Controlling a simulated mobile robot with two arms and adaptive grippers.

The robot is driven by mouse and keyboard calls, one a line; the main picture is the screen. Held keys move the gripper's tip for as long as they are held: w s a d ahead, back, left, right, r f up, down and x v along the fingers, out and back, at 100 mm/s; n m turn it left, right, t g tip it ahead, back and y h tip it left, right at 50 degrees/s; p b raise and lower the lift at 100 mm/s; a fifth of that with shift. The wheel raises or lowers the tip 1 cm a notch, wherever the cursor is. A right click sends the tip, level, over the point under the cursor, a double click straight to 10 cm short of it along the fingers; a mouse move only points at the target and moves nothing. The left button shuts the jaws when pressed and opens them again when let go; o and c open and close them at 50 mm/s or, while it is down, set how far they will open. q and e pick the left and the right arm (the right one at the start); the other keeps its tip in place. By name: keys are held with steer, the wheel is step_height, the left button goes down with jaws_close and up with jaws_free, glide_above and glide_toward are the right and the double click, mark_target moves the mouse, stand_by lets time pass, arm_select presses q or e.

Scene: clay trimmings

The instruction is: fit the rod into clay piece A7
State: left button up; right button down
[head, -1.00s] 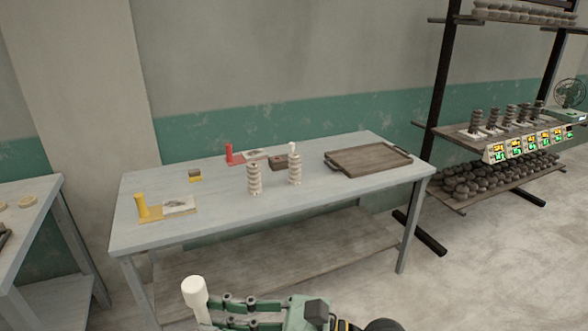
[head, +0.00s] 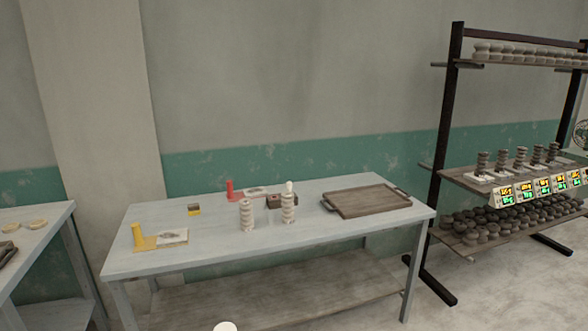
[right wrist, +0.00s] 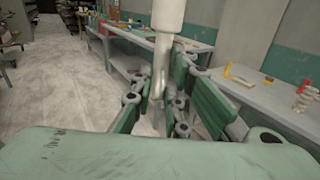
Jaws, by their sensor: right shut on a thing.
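My right gripper (right wrist: 166,92) is shut on a white rod (right wrist: 168,18) with a thick head and a thinner shank. Only the rod's pale round top (head: 225,326) shows at the bottom edge of the head view. Two pale ribbed clay pieces stand upright on the grey table, a left one (head: 246,215) and a right one (head: 288,209). A white knob (head: 290,186) shows at the top of the right one. I cannot read which piece is A7. The held rod is apart from both. My left gripper is not in view.
The table (head: 150,215) also holds a wooden tray (head: 366,195), a yellow stand (head: 140,238), a red stand (head: 231,190) and small blocks. A rack (head: 447,150) with several clay pieces and number displays (head: 525,190) stands at right. Another table (head: 30,262) is at left.

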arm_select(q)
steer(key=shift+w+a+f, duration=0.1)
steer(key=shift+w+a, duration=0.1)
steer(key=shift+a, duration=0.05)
arm_select(e)
steer(key=d+f+m+t+h, duration=0.3)
steer(key=d+m+t+h, duration=0.1)
steer(key=d, duration=0.4)
steer(key=s+d+f+m+t+h, duration=0.1)
steer(key=d+f+m+t+h, duration=0.2)
steer(key=d+h, duration=0.4)
steer(key=s+d+f+m+t+h, duration=0.1)
steer(key=d+f+m+t+h, duration=0.2)
steer(key=d, duration=0.6)
steer(key=m+t+h, duration=0.2)
steer(key=m+h, duration=0.1)
steer(key=m, duration=0.1)
steer(key=shift+d+m, duration=0.2)
steer(key=shift+m, duration=0.1)
steer(key=shift+f, duration=0.1)
steer(key=shift+w, duration=0.1)
